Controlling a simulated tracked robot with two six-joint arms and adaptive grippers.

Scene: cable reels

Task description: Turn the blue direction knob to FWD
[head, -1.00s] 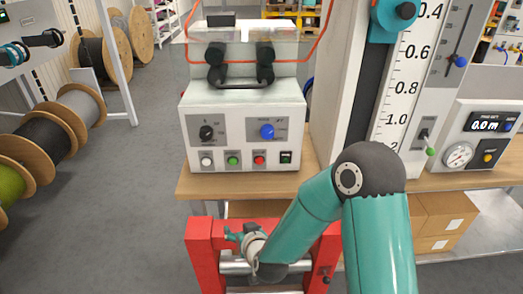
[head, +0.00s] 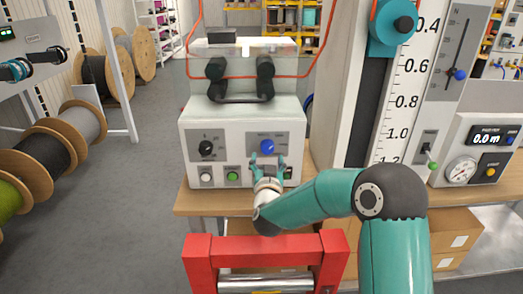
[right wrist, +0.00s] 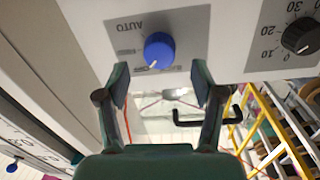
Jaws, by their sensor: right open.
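The blue direction knob (head: 267,146) is on the right half of the front panel of a light grey control box (head: 230,112). It also shows in the right wrist view (right wrist: 158,50), with a white pointer mark toward its lower left there. The panel lettering around it is too blurred to read fully. My right gripper (head: 267,161) is open just below and in front of the knob. In the right wrist view its two fingers (right wrist: 161,82) stand apart on either side, with the knob beyond them and no contact visible. My left gripper is not in view.
A black knob (head: 206,148) and white and green buttons (head: 232,176) share the panel; my right gripper hides part of the button row. A scale column (head: 402,80) stands close on the right. A red frame (head: 265,248) stands below the wooden bench edge.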

